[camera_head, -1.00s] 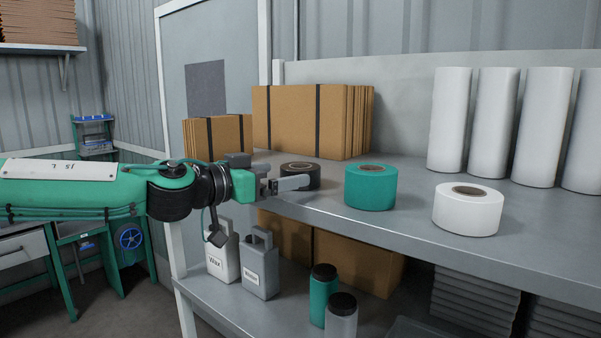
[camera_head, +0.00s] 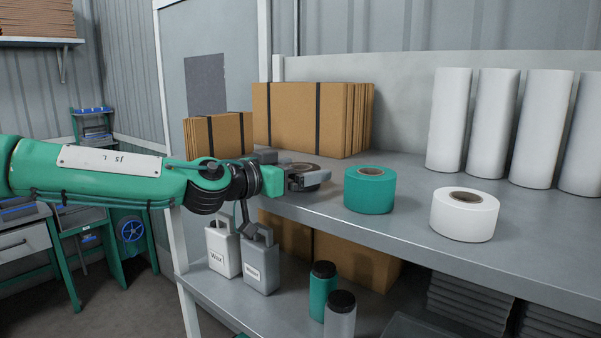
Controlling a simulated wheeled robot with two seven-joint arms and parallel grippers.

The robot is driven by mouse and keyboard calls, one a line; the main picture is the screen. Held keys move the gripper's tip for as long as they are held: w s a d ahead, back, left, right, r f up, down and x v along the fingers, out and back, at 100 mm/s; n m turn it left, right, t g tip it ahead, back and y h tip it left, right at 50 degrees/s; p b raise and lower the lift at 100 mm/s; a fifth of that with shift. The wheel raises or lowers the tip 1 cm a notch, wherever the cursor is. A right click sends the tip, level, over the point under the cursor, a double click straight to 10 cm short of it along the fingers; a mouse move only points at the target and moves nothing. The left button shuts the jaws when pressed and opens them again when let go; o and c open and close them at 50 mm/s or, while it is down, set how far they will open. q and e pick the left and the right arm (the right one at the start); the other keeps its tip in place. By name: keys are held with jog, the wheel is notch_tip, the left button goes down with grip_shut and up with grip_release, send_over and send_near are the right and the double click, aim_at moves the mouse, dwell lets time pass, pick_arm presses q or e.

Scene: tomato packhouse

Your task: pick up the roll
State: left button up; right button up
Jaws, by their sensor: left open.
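The green and white rolls stand apart from the gripper. My right gripper is not in view.
Tall white rolls (camera_head: 450,120) stand at the back right. Jugs (camera_head: 259,267) and bottles (camera_head: 323,290) are on the lower shelf (camera_head: 240,305). The upper shelf is clear between the green and white rolls.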

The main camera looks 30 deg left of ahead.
pick_arm(q)
jog(key=shift+w+d, duration=0.1)
jog(key=shift+w, duration=0.3)
jog(key=shift+s, duration=0.1)
jog(key=c, duration=1.1)
